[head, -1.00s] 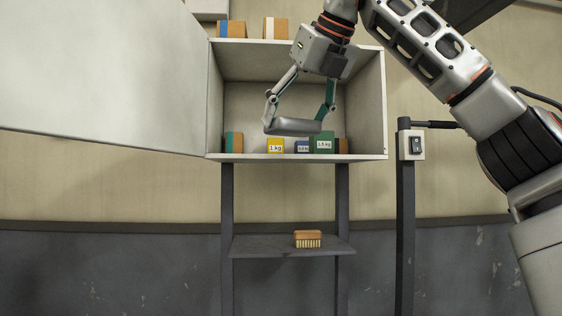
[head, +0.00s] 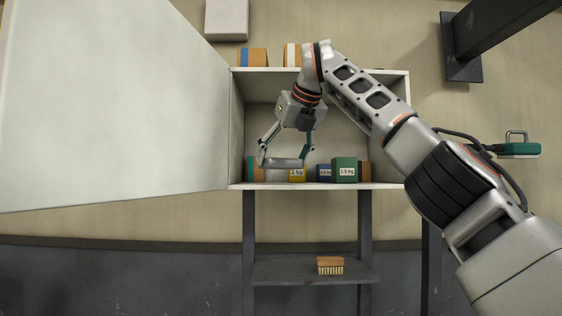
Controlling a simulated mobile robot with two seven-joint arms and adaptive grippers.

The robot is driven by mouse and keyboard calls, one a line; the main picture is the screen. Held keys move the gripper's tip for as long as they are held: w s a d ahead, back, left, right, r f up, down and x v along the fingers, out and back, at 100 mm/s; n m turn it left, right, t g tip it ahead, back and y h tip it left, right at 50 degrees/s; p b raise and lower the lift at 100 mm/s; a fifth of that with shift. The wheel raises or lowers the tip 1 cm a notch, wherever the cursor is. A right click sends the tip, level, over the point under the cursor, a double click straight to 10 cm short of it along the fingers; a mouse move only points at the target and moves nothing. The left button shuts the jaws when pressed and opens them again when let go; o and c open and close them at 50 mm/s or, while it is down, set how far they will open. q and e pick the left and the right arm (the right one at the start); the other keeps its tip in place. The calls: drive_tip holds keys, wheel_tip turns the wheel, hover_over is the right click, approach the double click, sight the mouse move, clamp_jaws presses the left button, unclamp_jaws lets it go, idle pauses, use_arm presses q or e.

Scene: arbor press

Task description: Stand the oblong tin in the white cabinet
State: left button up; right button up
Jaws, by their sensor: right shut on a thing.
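The white cabinet (head: 236,125) stands open, its wide door (head: 110,105) swung out to the left. My right gripper (head: 284,160) reaches into the cabinet opening from above. It is shut on a grey, rounded oblong thing, which looks like the oblong tin (head: 282,162). The tin lies across between the fingers, just above the cabinet floor and left of the labelled boxes. I cannot tell whether it touches the floor. My left gripper is not in view.
More boxes (head: 252,57) stand on top. A brush (head: 330,265) lies on the lower shelf (head: 285,270).

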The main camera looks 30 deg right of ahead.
drive_tip(key=shift+w+r, duration=0.1)
drive_tip(key=shift+w, duration=0.45)
drive_tip(key=shift+f, duration=0.7)
drive_tip(key=shift+d+f, duration=0.1)
drive_tip(key=shift+f, duration=1)
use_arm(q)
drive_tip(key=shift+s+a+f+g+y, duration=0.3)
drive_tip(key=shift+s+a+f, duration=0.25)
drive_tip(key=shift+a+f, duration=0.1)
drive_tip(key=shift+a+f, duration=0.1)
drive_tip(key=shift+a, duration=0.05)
use_arm(e)
drive_tip(key=shift+f, duration=0.15)
drive_tip(key=o, duration=1.8)
drive_tip(key=shift+f, duration=0.1)
drive_tip(key=shift+o, duration=0.3)
